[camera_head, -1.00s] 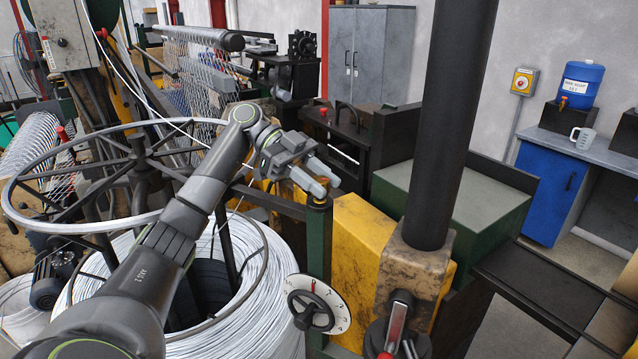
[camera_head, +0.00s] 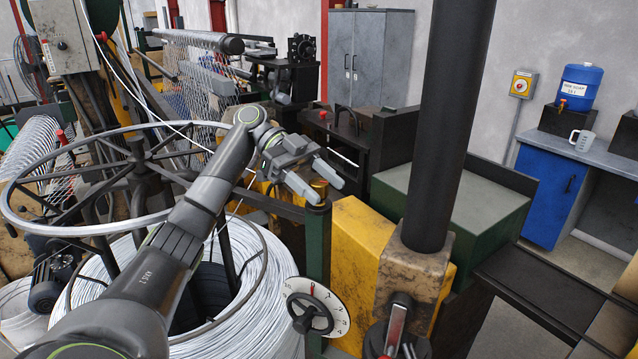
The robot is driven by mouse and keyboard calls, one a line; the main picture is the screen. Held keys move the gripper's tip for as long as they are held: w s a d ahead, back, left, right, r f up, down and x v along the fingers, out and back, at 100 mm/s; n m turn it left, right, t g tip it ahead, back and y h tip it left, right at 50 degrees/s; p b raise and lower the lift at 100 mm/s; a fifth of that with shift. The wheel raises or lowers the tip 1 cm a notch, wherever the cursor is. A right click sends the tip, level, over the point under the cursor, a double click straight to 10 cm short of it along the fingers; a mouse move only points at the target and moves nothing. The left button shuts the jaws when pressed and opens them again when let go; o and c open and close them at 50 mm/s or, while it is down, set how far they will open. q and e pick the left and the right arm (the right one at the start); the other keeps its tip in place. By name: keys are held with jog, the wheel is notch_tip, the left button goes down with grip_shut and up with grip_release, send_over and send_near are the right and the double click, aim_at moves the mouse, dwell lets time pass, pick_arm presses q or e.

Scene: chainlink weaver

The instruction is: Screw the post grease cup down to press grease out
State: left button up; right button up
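The grease cup (camera_head: 319,186) is a small brass-coloured cap on top of the green post (camera_head: 317,245), in the middle of the head view. My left gripper (camera_head: 327,188) reaches in from the left at the cup's height. Its two grey fingers are spread apart, one on the near side of the cup and one on the far side. The cup shows between them, partly hidden by the near finger. I cannot tell whether either finger touches it. My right gripper is not in view.
A white dial with a black handwheel (camera_head: 314,311) sits low on the post. A yellow block (camera_head: 360,245) and a thick black column (camera_head: 452,130) stand to the right. A wire coil (camera_head: 245,320) and a large spoked ring (camera_head: 25,222) lie to the left.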

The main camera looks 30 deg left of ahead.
aim_at(319, 182)
pick_arm(q)
jog(key=shift+a+r+b, duration=0.1)
jog(key=shift+r+b, duration=0.35)
jog(key=shift+r, duration=0.2)
notch_tip(319, 182, up, 8)
jog(key=shift+f+b, duration=0.25)
jog(key=shift+b, duration=1)
jog(key=shift+r, duration=0.65)
